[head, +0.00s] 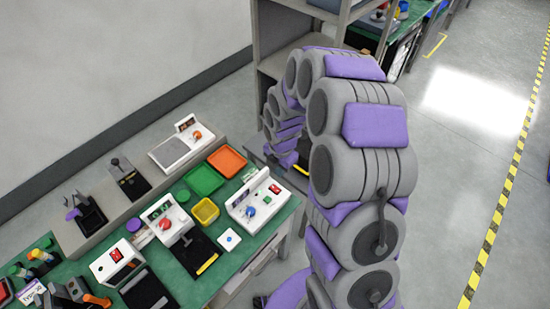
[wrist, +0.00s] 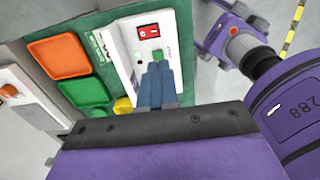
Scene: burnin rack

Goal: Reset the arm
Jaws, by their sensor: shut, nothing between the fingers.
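My arm (head: 362,165), grey with purple pads, fills the right-centre of the head view and curls over at the top. Its gripper end is not clear there, hidden by the links. In the wrist view my gripper (wrist: 158,72) shows two blue-grey fingers pressed together and empty. They appear over the front of a white box with a red switch (wrist: 149,31); I cannot tell whether they touch it. That box (head: 262,206) seems to be the right-hand white one in the head view.
A green bench (head: 190,290) carries several switch boxes, an orange tray (head: 227,160), a green tray (head: 203,179) and a yellow bin (head: 205,211). Grey shelving (head: 272,66) stands behind my arm. Open floor (head: 470,110) with a yellow-black line lies to the right.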

